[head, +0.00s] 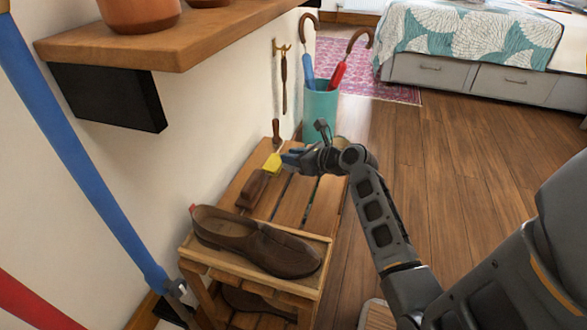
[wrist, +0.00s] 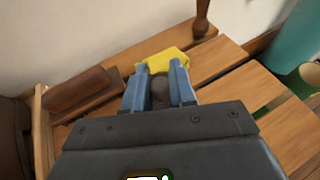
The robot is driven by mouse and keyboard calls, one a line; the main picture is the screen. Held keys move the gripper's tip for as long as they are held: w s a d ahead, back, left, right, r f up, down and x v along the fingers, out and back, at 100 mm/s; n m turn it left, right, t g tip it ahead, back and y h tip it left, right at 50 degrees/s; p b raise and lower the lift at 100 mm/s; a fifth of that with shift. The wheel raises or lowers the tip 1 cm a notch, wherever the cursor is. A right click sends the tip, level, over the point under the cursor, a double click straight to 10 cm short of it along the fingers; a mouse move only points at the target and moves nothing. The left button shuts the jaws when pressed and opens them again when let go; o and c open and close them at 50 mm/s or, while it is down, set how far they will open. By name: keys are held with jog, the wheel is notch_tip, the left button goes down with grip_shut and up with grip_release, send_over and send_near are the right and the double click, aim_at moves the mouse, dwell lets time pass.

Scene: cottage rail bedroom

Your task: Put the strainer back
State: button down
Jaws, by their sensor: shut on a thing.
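My gripper (head: 287,158) reaches over the slatted wooden bench from the right. Its blue fingers (wrist: 160,82) are shut on a small grey-brown piece (wrist: 160,92), mostly hidden by the fingers and wrist. I cannot tell whether this is the strainer; nothing else in view is clearly a strainer. A yellow object (head: 272,163) lies just beyond the fingertips, and it also shows in the wrist view (wrist: 165,60); I cannot tell whether they touch. A brown hook rail item (head: 284,82) hangs from a brass hook (head: 282,47) on the wall.
A brown shoe (head: 255,245) sits at the near end. A teal umbrella stand (head: 320,105) stands beyond. A shelf (head: 180,45) juts out overhead. Floor at right is clear.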

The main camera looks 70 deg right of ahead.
notch_tip(320, 180, down, 4)
jog(key=shift+r+b, duration=0.2)
jog(key=shift+b, duration=0.75)
jog(key=shift+r, duration=0.1)
jog(key=c, duration=1.4)
grip_release()
jog(key=shift+f, duration=0.2)
jog(key=o, duration=0.5)
